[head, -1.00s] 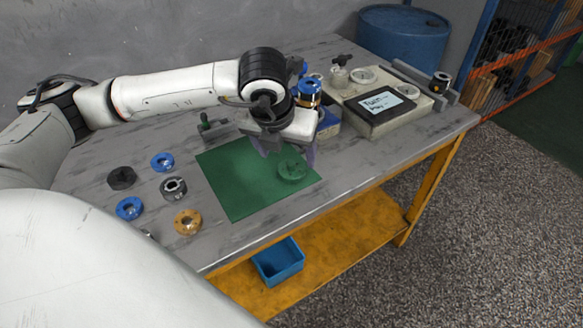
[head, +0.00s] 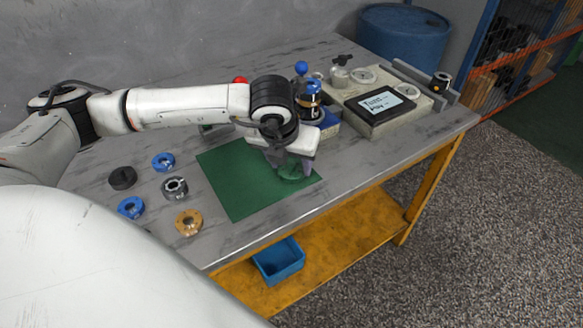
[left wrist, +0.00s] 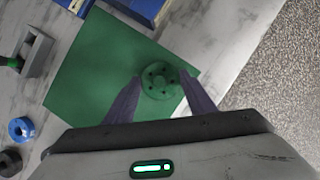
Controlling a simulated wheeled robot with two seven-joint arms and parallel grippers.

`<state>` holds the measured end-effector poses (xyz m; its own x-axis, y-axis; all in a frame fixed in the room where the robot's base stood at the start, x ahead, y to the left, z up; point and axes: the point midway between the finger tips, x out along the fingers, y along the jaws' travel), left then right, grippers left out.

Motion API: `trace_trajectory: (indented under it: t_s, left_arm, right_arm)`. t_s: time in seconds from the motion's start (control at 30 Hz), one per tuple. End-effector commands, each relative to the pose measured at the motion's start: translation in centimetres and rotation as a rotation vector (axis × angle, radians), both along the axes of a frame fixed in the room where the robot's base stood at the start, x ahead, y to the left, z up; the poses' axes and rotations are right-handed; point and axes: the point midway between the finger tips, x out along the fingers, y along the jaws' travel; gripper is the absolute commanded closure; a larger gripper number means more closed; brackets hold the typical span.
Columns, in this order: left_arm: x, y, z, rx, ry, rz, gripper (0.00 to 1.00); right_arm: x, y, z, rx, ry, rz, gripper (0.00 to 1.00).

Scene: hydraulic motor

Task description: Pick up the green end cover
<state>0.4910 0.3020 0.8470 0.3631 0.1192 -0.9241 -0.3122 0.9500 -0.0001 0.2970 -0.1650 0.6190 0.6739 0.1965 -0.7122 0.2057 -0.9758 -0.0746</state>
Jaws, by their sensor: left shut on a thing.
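The green end cover (head: 291,172) is a round green disc on the right part of the green mat (head: 238,190). In the left wrist view the end cover (left wrist: 159,82) shows its raised hub and several small holes. My left gripper (head: 290,166) is down at the cover, with one finger on each side of it, shut on it. In the left wrist view the fingers (left wrist: 160,95) stand to the left and right of the cover. The cover's near edge is partly hidden by the gripper in the head view. My right gripper is not in view.
Blue rings (head: 131,207), a black ring (head: 122,178), a dark grey ring (head: 174,187) and a brass ring (head: 188,222) lie left of the mat. A motor assembly (head: 310,98) and a console with a screen (head: 385,104) stand behind. The left mat area is clear.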

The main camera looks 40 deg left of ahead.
Motion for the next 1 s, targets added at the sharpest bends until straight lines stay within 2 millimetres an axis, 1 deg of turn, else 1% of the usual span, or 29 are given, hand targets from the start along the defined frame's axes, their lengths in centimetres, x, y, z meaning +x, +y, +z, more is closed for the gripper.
trace_trajectory:
  t_s: [0.13,0.23,0.37,0.5,0.6,0.7,0.83,1.0]
  left_arm:
    - [0.1,0.0,0.3,0.0,-0.003,0.001,0.82]
    - [0.2,0.0,1.2,-0.001,-0.005,0.0,0.82]
    - [0.2,0.0,3.6,0.0,-0.009,0.0,0.82]
    - [0.2,-0.1,6.5,-0.002,-0.008,-0.001,0.82]
    - [0.1,0.0,8.2,0.0,-0.006,-0.001,0.82]
    - [0.1,0.0,9.4,-0.001,-0.004,0.0,0.82]
    - [0.1,0.0,10.1,0.001,-0.003,0.001,0.82]
    - [0.1,0.0,10.2,0.0,-0.002,0.001,0.82]
  right_arm:
    - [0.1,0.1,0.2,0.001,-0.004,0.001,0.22]
    - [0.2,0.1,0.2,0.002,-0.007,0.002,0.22]
    - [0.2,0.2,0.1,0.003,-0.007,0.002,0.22]
    - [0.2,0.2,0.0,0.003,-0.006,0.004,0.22]
    - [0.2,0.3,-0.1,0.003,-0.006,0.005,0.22]
    - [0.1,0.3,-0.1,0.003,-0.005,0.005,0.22]
    - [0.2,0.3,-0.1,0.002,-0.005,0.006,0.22]
    - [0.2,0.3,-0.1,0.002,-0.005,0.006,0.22]
